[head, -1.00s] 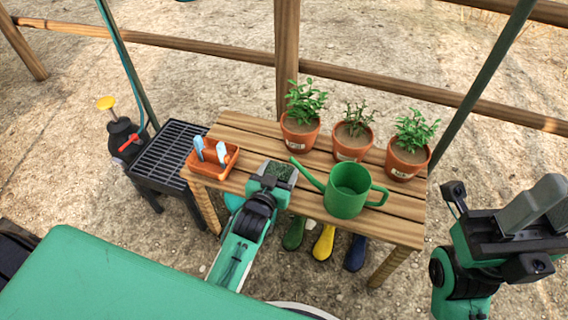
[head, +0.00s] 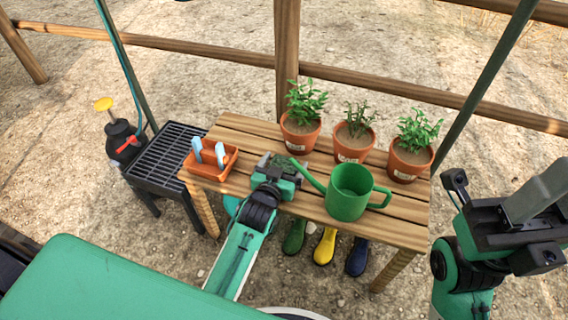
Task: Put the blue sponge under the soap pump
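I see no blue sponge and no soap pump that I can make out. An orange tray (head: 226,166) on the left of the wooden table holds upright light-blue pieces (head: 220,154) that look like tool handles. A dark bottle with a yellow top (head: 105,105) and a red part stands at the far left, beyond the black grate. My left gripper (head: 272,160) is over the table between the tray and the green watering can; its fingers are too small to tell open or shut. My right gripper (head: 545,195) is raised at the right edge, away from the table; its finger gap is unclear.
The green watering can (head: 347,200) stands close to the right of my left gripper, its spout towards it. Several potted plants (head: 355,147) line the table's back edge. A black slatted side table (head: 170,155) stands left. Boots (head: 325,247) stand beneath the wooden table (head: 405,230).

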